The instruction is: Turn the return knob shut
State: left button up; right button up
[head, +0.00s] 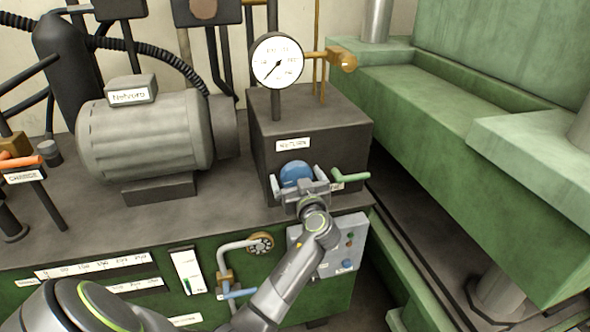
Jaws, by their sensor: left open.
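A round blue knob (296,173) sits on the front face of a dark block, below a small white label (293,144) whose lettering is too blurred to read surely. My left gripper (297,180) is in front of the knob. Its two fingers are open, one on the left and one on the right of the knob. I cannot tell whether they touch it. The gripper body hides the lower part of the knob. My right gripper is not in view.
A green lever (350,177) sticks out just right of the gripper. A pressure gauge (276,61) stands above the dark block (315,125). A grey motor (145,135) is at left, a control panel (345,250) below, and large green machinery (470,140) at right.

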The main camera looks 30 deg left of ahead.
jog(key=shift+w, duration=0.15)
pick_arm(q)
jog(key=c, duration=1)
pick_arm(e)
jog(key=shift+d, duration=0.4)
